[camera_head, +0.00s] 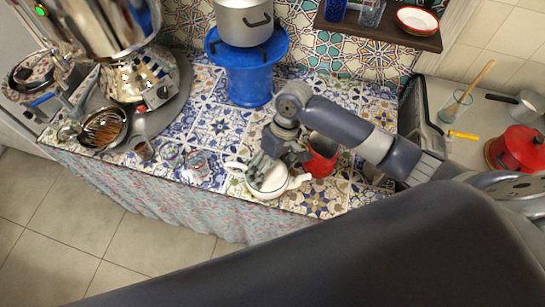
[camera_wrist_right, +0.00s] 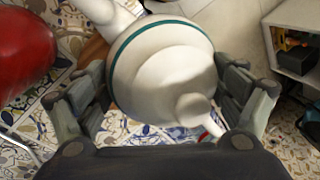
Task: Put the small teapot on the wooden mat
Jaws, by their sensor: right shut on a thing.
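The small teapot (camera_head: 272,183) is white with a dark green rim line. In the head view it is at the front edge of the tiled counter, and it fills the middle of the right wrist view (camera_wrist_right: 160,70). My right gripper (camera_head: 266,170) is shut on the teapot, with its fingers (camera_wrist_right: 160,100) on opposite sides of the round body. A brown patch (camera_wrist_right: 96,50), possibly the wooden mat, shows beside and behind the teapot in the wrist view. Whether the teapot touches it is hidden. My left gripper is not in view.
A red pot (camera_head: 320,160) stands close to the teapot's right. A blue bucket (camera_head: 243,80) with a metal pot (camera_head: 245,22) on it is behind. A large samovar (camera_head: 140,75) and small glasses (camera_head: 172,154) are to the left.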

